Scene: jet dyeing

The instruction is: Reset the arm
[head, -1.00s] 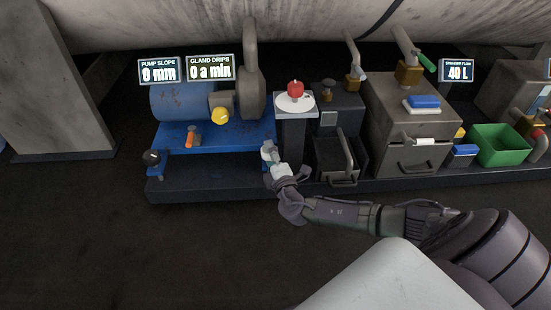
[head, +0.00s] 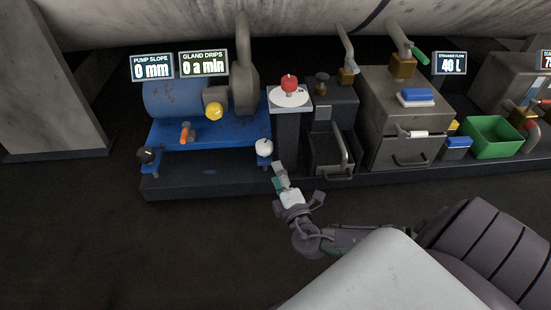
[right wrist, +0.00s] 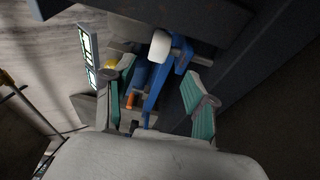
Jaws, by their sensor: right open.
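My right gripper (head: 281,178) is open and empty in the head view, low in front of the dark plinth. In the right wrist view its two teal-padded fingers (right wrist: 158,92) stand wide apart. A white round knob (head: 264,147) on the blue pump base (head: 220,131) is just beyond the fingertips, apart from them in the head view. The knob also shows in the right wrist view (right wrist: 160,46), ahead of the open fingers. My left gripper is not in view.
The blue pump (head: 172,97) has a yellow knob (head: 213,112). A pedestal (head: 290,127) bears a red knob (head: 289,83). A grey cabinet (head: 398,112) and a green bin (head: 490,137) stand right. The floor in front is clear.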

